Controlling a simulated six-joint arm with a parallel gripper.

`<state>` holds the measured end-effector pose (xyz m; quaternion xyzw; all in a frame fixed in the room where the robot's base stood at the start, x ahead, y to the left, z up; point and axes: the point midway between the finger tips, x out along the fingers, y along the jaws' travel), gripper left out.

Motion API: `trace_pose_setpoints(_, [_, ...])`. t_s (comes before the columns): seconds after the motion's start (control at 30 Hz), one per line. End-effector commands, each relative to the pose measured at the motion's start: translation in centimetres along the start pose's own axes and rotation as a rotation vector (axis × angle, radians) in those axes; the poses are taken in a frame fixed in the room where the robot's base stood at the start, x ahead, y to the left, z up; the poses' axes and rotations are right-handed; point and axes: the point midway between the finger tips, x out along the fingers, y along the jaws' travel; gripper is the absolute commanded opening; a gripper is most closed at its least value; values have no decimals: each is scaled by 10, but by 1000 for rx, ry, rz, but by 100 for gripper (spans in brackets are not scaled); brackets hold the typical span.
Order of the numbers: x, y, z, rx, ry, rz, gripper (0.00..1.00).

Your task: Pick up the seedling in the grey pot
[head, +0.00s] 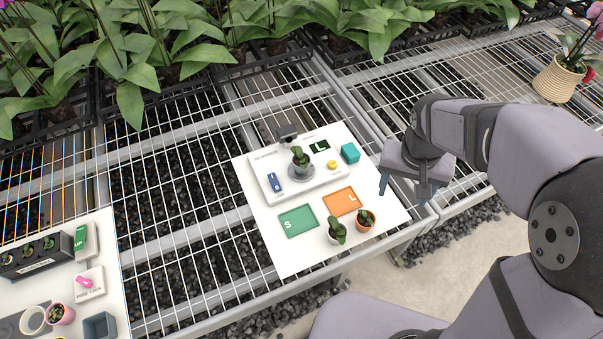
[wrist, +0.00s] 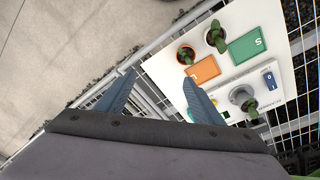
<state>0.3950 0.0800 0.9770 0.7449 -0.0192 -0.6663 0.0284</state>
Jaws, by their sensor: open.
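The seedling in the grey pot (head: 300,158) has dark green leaves. It stands on the round grey disc of a white scanner unit (head: 322,184) on the white board. It also shows in the wrist view (wrist: 249,106), at the right, its pot partly hidden by leaves. My gripper (head: 402,192) is open and empty, off the right edge of the board. In the wrist view, its two blue-grey fingers (wrist: 158,76) are wide apart, with bench mesh and the board's edge between and beyond them. The seedling is outside the fingers, to their right.
On the board are a green S tray (head: 288,228) and an orange L tray (head: 331,208). Seedlings in a white pot (head: 336,237) and a terracotta pot (head: 361,226) stand at its front. A teal box (head: 350,153) is right of the scanner. Large plants line the back.

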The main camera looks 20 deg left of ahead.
Motion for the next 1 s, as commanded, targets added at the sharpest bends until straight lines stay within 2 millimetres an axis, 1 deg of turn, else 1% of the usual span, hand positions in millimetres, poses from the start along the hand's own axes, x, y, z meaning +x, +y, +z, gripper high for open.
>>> trace_pose_setpoints(0.03, [25,-30,-16,-16,26,5,61])
trace_pose_setpoints(0.07, [30,-46,-25,-14,43,7,61])
trace_pose_setpoints(0.1, [37,-67,-36,-13,67,10,61])
trace_pose_setpoints(0.17, [46,-101,-50,-8,103,9,61])
trace_pose_setpoints(0.2, [51,-124,-57,-5,127,6,61])
trace_pose_setpoints(0.27, [58,-157,-64,3,161,-1,61])
trace_pose_setpoints(0.3, [62,-178,-68,8,182,-7,61])
trace_pose_setpoints(0.4, [68,-222,-71,22,225,-26,61])
trace_pose_setpoints(0.5, [71,-252,-70,35,256,-42,61])
trace_pose_setpoints(0.6, [71,-270,-69,45,273,-53,61])
trace_pose_setpoints(0.7, [70,-276,-69,50,280,-57,61])
trace_pose_setpoints(0.83, [71,-277,-70,52,281,-58,61])
trace_pose_setpoints(1.0, [84,-277,-73,52,278,-56,61])
